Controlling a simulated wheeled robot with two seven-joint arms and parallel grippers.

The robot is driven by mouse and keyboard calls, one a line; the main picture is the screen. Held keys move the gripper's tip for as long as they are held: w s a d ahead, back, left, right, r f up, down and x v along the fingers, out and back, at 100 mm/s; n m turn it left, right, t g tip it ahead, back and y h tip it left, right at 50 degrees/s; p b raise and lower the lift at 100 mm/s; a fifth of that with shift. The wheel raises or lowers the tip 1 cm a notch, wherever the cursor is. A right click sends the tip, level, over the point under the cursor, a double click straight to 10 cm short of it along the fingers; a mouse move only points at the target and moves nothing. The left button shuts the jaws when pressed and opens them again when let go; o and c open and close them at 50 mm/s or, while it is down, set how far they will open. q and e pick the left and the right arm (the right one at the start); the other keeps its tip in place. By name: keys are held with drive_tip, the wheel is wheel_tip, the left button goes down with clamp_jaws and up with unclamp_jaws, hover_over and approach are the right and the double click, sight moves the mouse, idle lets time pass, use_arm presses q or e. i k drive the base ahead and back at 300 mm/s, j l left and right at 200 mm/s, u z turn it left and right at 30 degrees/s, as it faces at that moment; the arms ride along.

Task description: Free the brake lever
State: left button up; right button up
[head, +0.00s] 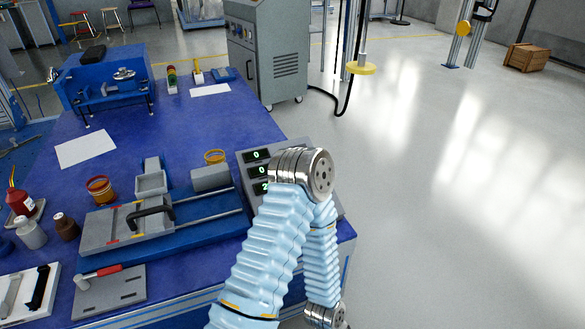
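A grey carriage with a curved black handle (152,215) sits on a blue base with two metal rails (205,217) on the blue table. The handle looks like the brake lever, but I cannot tell for sure. Red marks show along the carriage plate (98,232). One of my arms, in a light blue sleeve, rises from the bottom centre and bends down at a metal joint, right of the rails. Neither of my grippers is in view.
A grey box with green digits (256,156) stands partly behind my arm. A blue machine (108,85) stands at the table's far end.

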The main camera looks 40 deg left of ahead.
sight(101, 273)
drive_tip(key=k+j+u, duration=0.1)
drive_tip(key=u, duration=4.1)
